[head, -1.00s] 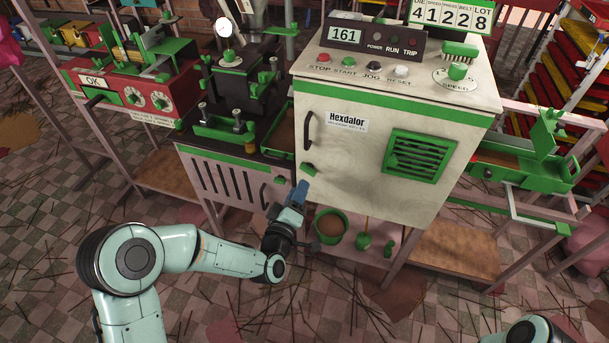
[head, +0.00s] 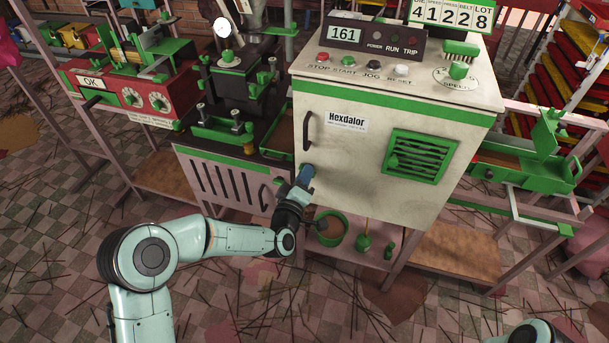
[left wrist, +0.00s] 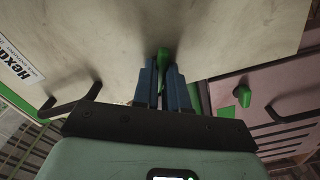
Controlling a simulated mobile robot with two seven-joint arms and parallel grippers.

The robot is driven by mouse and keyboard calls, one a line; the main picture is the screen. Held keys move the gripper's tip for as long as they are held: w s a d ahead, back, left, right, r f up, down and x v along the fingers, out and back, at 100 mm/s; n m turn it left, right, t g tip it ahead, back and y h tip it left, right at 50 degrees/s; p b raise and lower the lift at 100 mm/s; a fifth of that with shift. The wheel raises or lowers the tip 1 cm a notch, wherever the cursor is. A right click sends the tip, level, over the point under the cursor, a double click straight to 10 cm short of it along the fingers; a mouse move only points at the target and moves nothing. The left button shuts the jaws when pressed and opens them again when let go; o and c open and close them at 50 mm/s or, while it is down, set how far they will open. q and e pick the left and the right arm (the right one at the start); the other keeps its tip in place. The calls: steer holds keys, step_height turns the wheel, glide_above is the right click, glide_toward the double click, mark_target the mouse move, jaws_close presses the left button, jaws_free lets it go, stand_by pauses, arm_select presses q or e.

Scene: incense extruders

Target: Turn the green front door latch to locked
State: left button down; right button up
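The green front door latch (left wrist: 162,57) is on the cream cabinet door, below its dark handle. In the left wrist view it stands between the two blue fingertips of my left gripper (left wrist: 161,75), lined up roughly along the fingers. The fingers are close to its sides, but I cannot tell whether they press on it. In the head view my left gripper (head: 305,175) is at the lower left of the cabinet door (head: 348,165) and covers most of the latch. My right gripper is out of view.
The dark door handle (head: 307,131) is just above the gripper. Another green latch (left wrist: 242,95) is on the adjoining panel. A green pot (head: 330,229) of brown material stands below on the lower shelf. A vented green panel (head: 420,156) is at the right.

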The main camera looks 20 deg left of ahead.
arm_select(q)
steer(key=shift+d+r+m+b, duration=0.1)
steer(key=shift+m+b, duration=1.3)
steer(key=shift+m, duration=6.5)
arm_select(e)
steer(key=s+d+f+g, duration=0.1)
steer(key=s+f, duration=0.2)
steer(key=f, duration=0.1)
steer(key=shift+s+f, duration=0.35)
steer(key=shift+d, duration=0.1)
arm_select(q)
steer(key=c, duration=1.2)
jaws_free()
steer(key=shift+o, duration=0.2)
